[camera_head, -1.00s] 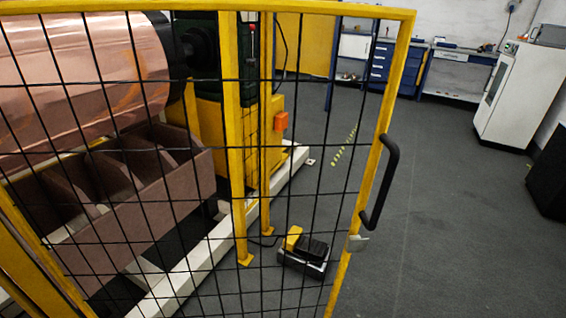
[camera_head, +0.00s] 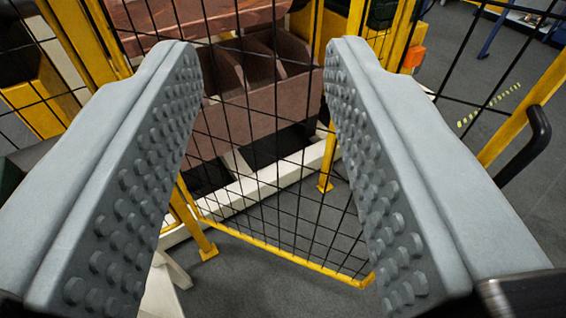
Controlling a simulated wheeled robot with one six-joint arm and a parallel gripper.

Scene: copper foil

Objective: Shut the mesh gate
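The mesh gate (camera_head: 285,258) has a yellow frame and black wire mesh, and it spans the middle of the view beyond my gripper. Its black handle (camera_head: 528,145) is on the yellow upright at the right edge, to the right of my right finger. My gripper (camera_head: 258,60) is open, with two grey studded fingers wide apart and nothing between them but the view of the mesh. The fingers hide parts of the gate on both sides. The latch under the handle is not visible. I cannot tell how far the fingertips are from the mesh.
Behind the mesh are a brown slotted bin (camera_head: 255,90), copper-coloured material above it and a white floor beam (camera_head: 255,190). Yellow posts (camera_head: 327,165) stand around it. An orange box (camera_head: 413,57) is at the upper right. Grey floor (camera_head: 515,200) at the right is clear.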

